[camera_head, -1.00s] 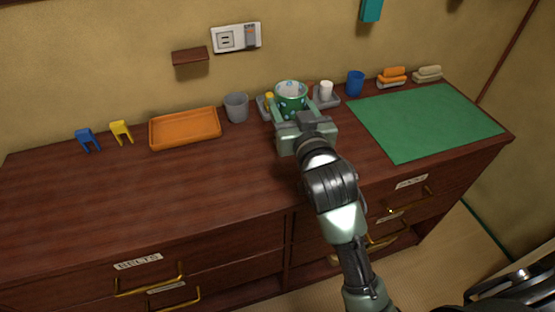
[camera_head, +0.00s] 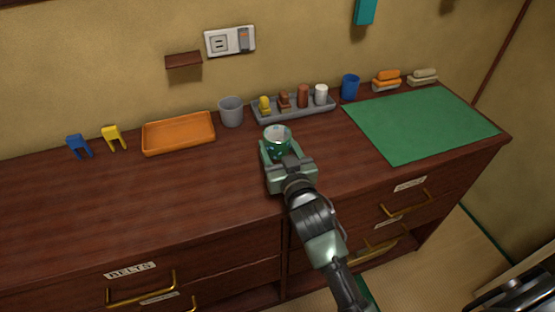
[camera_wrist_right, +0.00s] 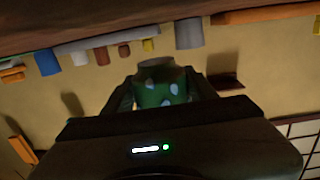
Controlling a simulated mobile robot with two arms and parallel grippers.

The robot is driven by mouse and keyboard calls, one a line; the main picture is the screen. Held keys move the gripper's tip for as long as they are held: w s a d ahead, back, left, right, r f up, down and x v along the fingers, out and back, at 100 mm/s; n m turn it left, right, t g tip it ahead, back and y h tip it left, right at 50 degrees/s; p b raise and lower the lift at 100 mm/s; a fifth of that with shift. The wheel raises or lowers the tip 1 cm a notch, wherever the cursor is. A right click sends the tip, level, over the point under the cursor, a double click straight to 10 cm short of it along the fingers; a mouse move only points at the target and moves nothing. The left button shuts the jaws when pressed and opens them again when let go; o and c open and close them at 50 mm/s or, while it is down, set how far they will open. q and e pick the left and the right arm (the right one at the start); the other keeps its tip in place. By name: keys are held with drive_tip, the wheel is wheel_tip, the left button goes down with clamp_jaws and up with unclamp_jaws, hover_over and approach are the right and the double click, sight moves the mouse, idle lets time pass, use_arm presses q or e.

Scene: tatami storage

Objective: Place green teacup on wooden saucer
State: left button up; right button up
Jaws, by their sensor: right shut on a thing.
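The green teacup (camera_head: 277,146), with pale spots and a light inside, is upright in my right gripper (camera_head: 280,156) over the middle of the brown counter. The fingers are shut on it from both sides. In the right wrist view, which is upside down, the spotted cup (camera_wrist_right: 163,92) sits between the two dark fingers. I cannot tell whether its base touches the counter. I cannot make out a wooden saucer in either view. My left gripper is not in view.
Behind the cup are a grey cup (camera_head: 231,112) and a grey tray (camera_head: 296,109) with several small items. An orange tray (camera_head: 178,135) lies left, a green mat (camera_head: 425,124) right. A blue cup (camera_head: 350,87) stands at the back. The front left counter is clear.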

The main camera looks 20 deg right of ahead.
sight(278, 159)
drive_tip(key=shift+f, duration=2.15)
drive_tip(key=shift+f+b, duration=0.1)
drive_tip(key=shift+b, duration=0.2)
drive_tip(key=o, duration=1.6)
